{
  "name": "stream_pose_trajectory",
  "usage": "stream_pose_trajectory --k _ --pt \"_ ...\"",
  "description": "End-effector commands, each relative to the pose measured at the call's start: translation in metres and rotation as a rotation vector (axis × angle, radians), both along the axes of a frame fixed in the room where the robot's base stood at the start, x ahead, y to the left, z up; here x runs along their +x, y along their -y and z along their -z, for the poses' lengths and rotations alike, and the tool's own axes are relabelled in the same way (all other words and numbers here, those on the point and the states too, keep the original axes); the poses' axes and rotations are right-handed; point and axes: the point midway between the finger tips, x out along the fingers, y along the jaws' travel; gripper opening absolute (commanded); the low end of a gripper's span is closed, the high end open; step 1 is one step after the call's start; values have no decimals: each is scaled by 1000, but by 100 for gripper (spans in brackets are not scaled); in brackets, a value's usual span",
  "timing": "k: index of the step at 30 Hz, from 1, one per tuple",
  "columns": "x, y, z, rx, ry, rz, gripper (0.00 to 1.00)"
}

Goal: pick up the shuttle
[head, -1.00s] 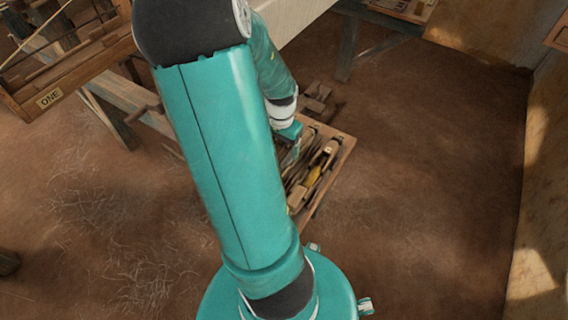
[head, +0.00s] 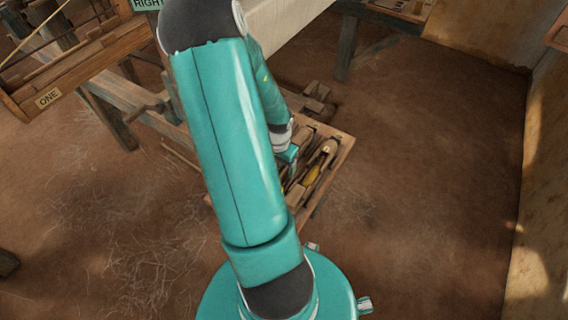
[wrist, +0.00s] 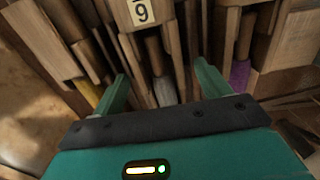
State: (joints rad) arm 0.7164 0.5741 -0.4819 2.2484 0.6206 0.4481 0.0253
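Several wooden shuttles lie side by side in a wooden tray (head: 346,150) on the floor. In the wrist view, a shuttle with a pale grey bobbin (wrist: 163,90) lies between my fingers, near a label reading 9. A shuttle with yellow thread (wrist: 90,92) is left of my left finger; one with purple thread (wrist: 239,76) is right of my right finger. My gripper (wrist: 162,72) is open over the tray, its fingers on either side of the grey-bobbin shuttle. I cannot tell whether they touch it. In the head view my arm hides the gripper's left side and part of the tray.
The loom's wooden frame (head: 105,115) stands at the left, with a plate reading ONE (head: 48,97). Pale cloth (head: 290,22) stretches above the tray. Bare floor is free to the right, up to the wall (head: 545,190).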

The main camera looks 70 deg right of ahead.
Motion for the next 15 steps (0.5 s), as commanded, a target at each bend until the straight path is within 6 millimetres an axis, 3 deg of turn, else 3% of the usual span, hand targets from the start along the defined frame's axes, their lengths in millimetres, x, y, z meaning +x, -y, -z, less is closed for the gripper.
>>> stream_pose_trajectory --k 1,8,15 --pt "0 0 0 0 0 0 67" --pt "0 0 0 0 0 0 21" --pt "0 0 -1 -1 0 0 20"
